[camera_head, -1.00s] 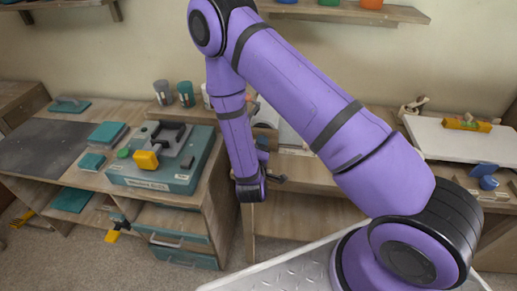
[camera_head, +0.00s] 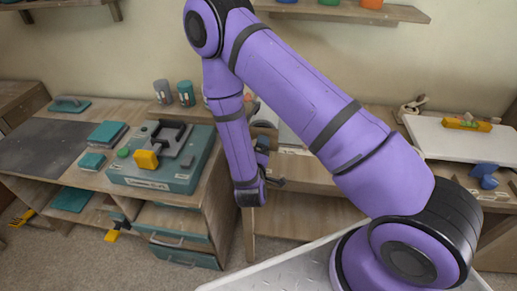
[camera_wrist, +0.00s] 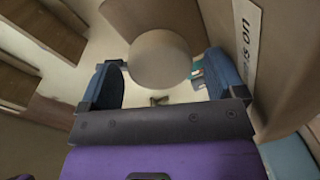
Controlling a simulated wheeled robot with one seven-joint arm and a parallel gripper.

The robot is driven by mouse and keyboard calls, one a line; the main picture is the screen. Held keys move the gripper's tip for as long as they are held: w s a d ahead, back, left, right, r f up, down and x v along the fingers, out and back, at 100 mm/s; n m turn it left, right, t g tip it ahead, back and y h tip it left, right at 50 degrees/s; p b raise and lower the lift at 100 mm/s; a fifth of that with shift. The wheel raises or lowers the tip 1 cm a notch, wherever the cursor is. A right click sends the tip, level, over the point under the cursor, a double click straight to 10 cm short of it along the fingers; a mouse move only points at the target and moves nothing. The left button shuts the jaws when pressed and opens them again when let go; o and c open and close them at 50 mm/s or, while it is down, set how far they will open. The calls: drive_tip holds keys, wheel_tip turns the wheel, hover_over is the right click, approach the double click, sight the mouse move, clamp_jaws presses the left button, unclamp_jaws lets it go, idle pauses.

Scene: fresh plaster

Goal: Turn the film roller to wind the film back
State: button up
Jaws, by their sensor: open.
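A pale tan round-ended roller (camera_wrist: 160,59), which looks like the film roller, stands out between the two blue fingers of my gripper (camera_wrist: 163,82) in the wrist view. The fingers are apart, one on each side of it, with the left finger close to its edge. I cannot tell whether either finger touches it. In the head view my gripper (camera_head: 270,167) is at the bench front, partly hidden behind my purple forearm. The film itself cannot be made out.
A pale strip with dark lettering (camera_wrist: 246,38) runs along a panel right of the roller. In the head view, a teal machine with a yellow knob (camera_head: 147,160) stands on the left bench. A white board (camera_head: 455,140) lies at right.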

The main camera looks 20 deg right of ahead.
drive_tip(key=v, duration=0.9)
drive_tip(key=shift+s, duration=0.15)
drive_tip(key=shift+r, duration=0.1)
